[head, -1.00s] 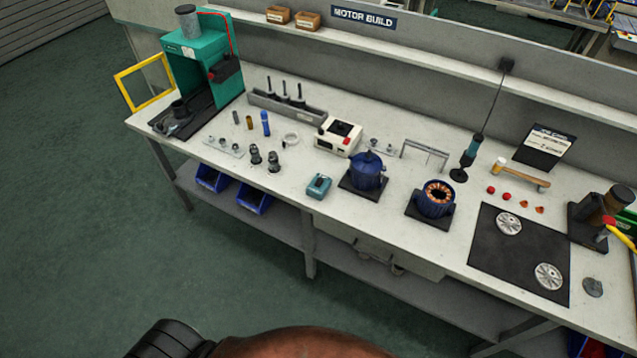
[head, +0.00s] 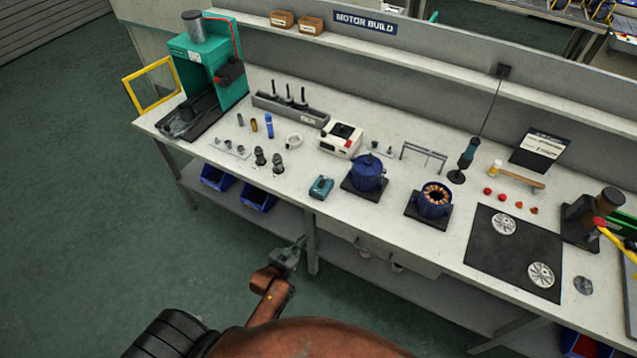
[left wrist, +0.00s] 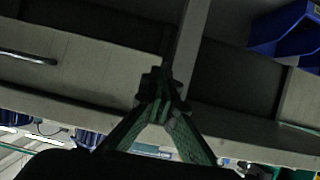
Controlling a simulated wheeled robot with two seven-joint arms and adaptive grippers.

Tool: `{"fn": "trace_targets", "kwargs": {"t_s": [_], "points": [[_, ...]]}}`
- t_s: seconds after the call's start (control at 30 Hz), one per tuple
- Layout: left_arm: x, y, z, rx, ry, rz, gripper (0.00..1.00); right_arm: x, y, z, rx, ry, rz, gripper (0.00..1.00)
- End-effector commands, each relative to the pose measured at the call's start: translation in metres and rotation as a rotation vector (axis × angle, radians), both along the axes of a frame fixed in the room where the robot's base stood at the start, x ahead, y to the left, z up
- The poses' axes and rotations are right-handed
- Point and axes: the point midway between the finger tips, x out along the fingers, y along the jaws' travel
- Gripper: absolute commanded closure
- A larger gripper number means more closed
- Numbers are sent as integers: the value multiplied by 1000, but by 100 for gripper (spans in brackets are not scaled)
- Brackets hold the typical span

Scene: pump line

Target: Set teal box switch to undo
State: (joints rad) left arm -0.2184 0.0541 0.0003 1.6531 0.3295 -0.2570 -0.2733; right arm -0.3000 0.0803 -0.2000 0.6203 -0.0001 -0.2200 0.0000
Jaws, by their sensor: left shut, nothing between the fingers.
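The teal box (head: 321,187) is a small block with a dark detail on its top, near the front edge of the bench, left of the dark blue motor housing. The setting of its switch is too small to tell. My left gripper (head: 300,243) is in front of the bench and apart from the box, low in the head view. In the left wrist view the fingers of the left gripper (left wrist: 163,92) meet, shut and empty, facing the bench's underside. My right gripper is not in view.

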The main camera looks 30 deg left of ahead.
Motion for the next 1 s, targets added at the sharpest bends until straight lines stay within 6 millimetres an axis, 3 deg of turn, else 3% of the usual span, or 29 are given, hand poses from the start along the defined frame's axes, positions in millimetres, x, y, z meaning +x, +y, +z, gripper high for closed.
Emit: {"fn": "trace_targets", "kwargs": {"t_s": [0.03,0.1,0.2,0.33,0.5,0.83,1.0], "points": [[15,3,45,0,-71,3,100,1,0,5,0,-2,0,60],[28,6,93,1,-150,6,100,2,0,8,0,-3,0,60],[38,9,150,5,-243,7,100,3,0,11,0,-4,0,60],[43,12,199,10,-323,9,100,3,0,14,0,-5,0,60],[45,13,221,12,-360,10,100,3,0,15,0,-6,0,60],[46,13,222,11,-361,9,100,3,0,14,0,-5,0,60],[59,13,221,11,-361,8,100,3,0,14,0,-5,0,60]]}}
